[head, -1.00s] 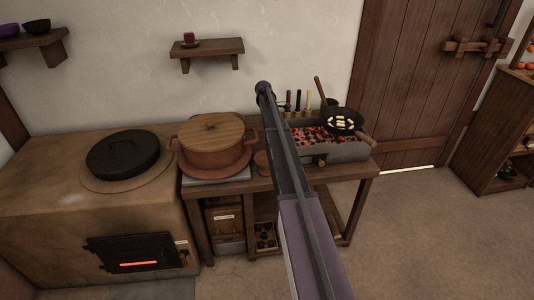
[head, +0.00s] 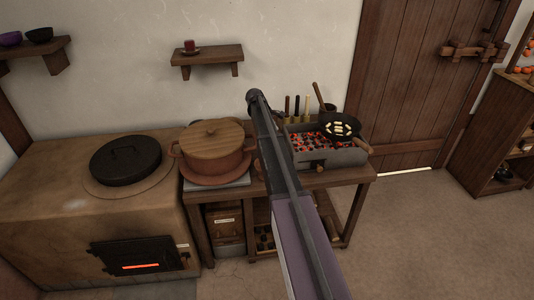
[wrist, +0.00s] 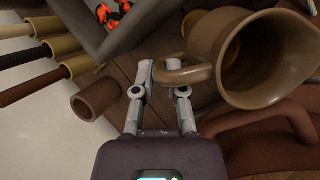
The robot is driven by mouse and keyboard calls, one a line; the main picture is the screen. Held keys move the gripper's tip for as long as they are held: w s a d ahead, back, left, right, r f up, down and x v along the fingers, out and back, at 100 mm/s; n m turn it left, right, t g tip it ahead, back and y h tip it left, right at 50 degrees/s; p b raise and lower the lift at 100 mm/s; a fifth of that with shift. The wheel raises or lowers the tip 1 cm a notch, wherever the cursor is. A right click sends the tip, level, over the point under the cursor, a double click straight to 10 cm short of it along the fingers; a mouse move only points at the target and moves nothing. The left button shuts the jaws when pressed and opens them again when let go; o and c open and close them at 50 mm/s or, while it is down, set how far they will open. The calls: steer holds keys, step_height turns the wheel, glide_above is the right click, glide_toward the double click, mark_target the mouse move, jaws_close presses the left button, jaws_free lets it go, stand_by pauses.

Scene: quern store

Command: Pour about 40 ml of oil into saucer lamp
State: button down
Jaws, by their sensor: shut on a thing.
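My gripper (wrist: 163,85) is shut on the looped handle of a brown jug (wrist: 265,95) in the wrist view. The jug's wide mouth faces the camera; I cannot tell how much oil is in it. In the head view my gripper and the jug are hidden behind my arm. I cannot pick out a saucer lamp for certain. A small red item (head: 190,46) stands on the wall shelf, too small to identify.
A lidded clay pot (head: 212,150) stands on the bench left of my arm. A brazier of glowing coals (head: 325,150) with a pan (head: 339,125) is to the right. A small brown clay cup (wrist: 95,98) is beside my gripper. The stove (head: 60,195) fills the left.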

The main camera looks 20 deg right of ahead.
steer(key=s+a+r+t+h, duration=0.1)
steer(key=s+a+r+t, duration=0.1)
steer(key=s, duration=0.1)
steer(key=shift+a+r+m+h+p, duration=0.25)
steer(key=shift+r+m+h+p, duration=0.05)
steer(key=shift+r+h+p, duration=0.1)
steer(key=shift+s+a+f+t+h+b, duration=0.1)
steer(key=shift+f+t+h+b, duration=0.2)
steer(key=shift+b, duration=0.25)
steer(key=shift+s+a+b, duration=0.1)
steer(key=shift+a+b, duration=0.05)
steer(key=shift+b, duration=0.15)
steer(key=shift+s+a+r+m+t+h, duration=0.2)
steer(key=shift+r+t+h, duration=0.25)
steer(key=shift+r+h, duration=0.05)
steer(key=shift+s+a+r+m+t+h, duration=0.15)
steer(key=shift+r+m+t+h, duration=0.05)
steer(key=shift+r+t+h, duration=0.3)
steer(key=shift+r, duration=0.1)
steer(key=shift+s+a+r+t+h+b, duration=0.2)
steer(key=shift+s+t+h+b, duration=0.05)
steer(key=shift+h+b, duration=0.05)
steer(key=shift+s+a+r+m+t+h+b, duration=0.3)
steer(key=shift+s+a+r+t+h+b, duration=0.15)
steer(key=shift+r+h, duration=0.2)
steer(key=shift+w+d, duration=0.1)
steer(key=shift+s+a+r+m+t+h+b, duration=0.3)
steer(key=shift+s+a+r+t+h+b, duration=0.2)
steer(key=shift+h+b, duration=0.2)
stand_by(0.7)
